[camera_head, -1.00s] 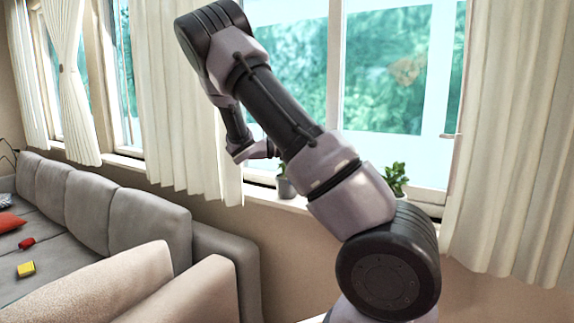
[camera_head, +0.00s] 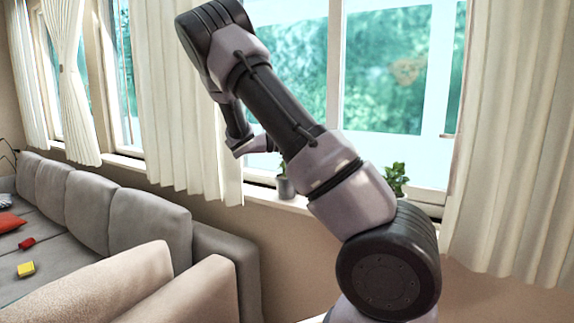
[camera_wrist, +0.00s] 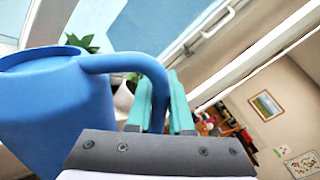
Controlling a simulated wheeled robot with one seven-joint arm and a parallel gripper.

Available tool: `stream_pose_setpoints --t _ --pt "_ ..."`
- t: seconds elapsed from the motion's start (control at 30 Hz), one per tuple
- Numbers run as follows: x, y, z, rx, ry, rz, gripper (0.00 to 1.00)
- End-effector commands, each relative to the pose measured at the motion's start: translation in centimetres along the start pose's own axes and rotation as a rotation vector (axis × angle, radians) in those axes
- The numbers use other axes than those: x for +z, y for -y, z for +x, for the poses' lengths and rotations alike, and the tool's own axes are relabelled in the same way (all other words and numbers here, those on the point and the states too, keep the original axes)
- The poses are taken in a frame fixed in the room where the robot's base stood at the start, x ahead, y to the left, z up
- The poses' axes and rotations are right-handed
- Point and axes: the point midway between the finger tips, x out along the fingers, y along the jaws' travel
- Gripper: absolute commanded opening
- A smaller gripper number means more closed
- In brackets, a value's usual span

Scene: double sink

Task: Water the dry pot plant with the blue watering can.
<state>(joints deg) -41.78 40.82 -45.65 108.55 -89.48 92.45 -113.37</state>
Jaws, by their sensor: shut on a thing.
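The blue watering can (camera_wrist: 55,100) fills the left of the wrist view and looks tilted there. My gripper (camera_wrist: 160,82) is shut on its curved blue handle, between teal fingers. The can's spout is not visible. Green leaves (camera_wrist: 85,42) and a white pot (camera_wrist: 123,98) show behind the can. In the head view, a grey pot (camera_head: 285,188) stands on the windowsill, below my wrist. I cannot tell which plant is dry. The can is not discernible in the head view.
The windowsill (camera_head: 262,193) runs along the window behind my arm. White curtains (camera_head: 180,100) hang left, and another curtain (camera_head: 515,150) hangs right. A grey sofa (camera_head: 150,225) stands at the left. A framed picture (camera_wrist: 266,105) hangs on a wall in the wrist view.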

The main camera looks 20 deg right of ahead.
Motion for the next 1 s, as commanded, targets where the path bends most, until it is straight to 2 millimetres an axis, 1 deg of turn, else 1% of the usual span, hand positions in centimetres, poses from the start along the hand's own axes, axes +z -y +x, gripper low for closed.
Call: stream_pose_setpoints --t 0.37,0.43,0.57,0.8,0.9,1.0 --pt "0.1 0.0 0.0 -0.001 0.000 0.003 0.00" --pt "0.1 0.1 0.0 0.000 0.000 0.028 0.00" --pt "0.7 0.6 0.0 0.002 0.001 0.189 0.00" --pt "1.9 1.6 -0.1 0.005 0.003 0.564 0.00" --pt "2.3 1.8 0.0 0.005 0.003 0.663 0.00" --pt "2.4 1.9 0.0 0.005 0.003 0.704 0.00"
